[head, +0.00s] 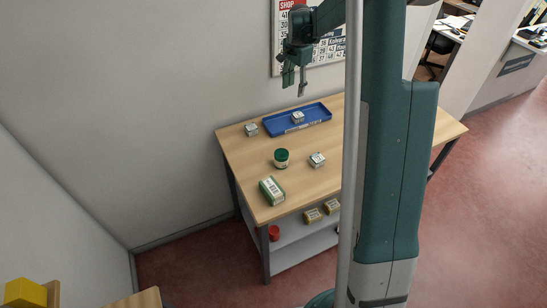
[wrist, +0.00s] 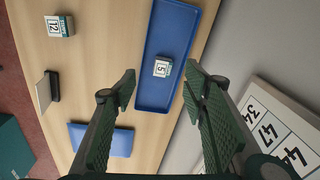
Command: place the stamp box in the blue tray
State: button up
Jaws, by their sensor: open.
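The blue tray (head: 318,118) lies along the back edge of the table, by the wall; it also shows in the wrist view (wrist: 150,92). A small white box (head: 298,116) sits inside it, marked 5 in the wrist view (wrist: 162,68). A similar small box (head: 317,159) stands on the table in front of the tray; a box marked 12 (wrist: 55,27) shows in the wrist view. Another small box (head: 251,129) is left of the tray. Which one is the stamp box I cannot tell for certain. My gripper (wrist: 160,83) is open, empty and well above the tray.
A green jar (head: 281,158) and a green-and-white box (head: 272,190) stand on the table. The wrist view shows another blue object (wrist: 112,140) and a grey-and-black item (wrist: 45,90). A calendar (head: 330,48) hangs behind.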

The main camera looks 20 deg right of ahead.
jog(key=s+a+r+n+t, duration=0.3)
jog(key=s+a+r+n, duration=0.5)
jog(key=s+a+r, duration=0.9)
jog(key=s+a+f+n+t, duration=0.1)
jog(key=s+a, duration=0.3)
jog(key=s, duration=0.4)
jog(key=s+a+f+n+t, duration=0.1)
jog(key=s+a+n, duration=0.3)
jog(key=s, duration=0.5)
jog(key=s+a+f+n+t, duration=0.1)
jog(key=s+a+f+n, duration=0.1)
jog(key=s+a, duration=0.3)
jog(key=s+f, duration=0.1)
jog(key=s, duration=0.2)
jog(key=shift+s+f+n, duration=0.25)
jog(key=shift+f+n, duration=0.1)
jog(key=shift+n, duration=0.05)
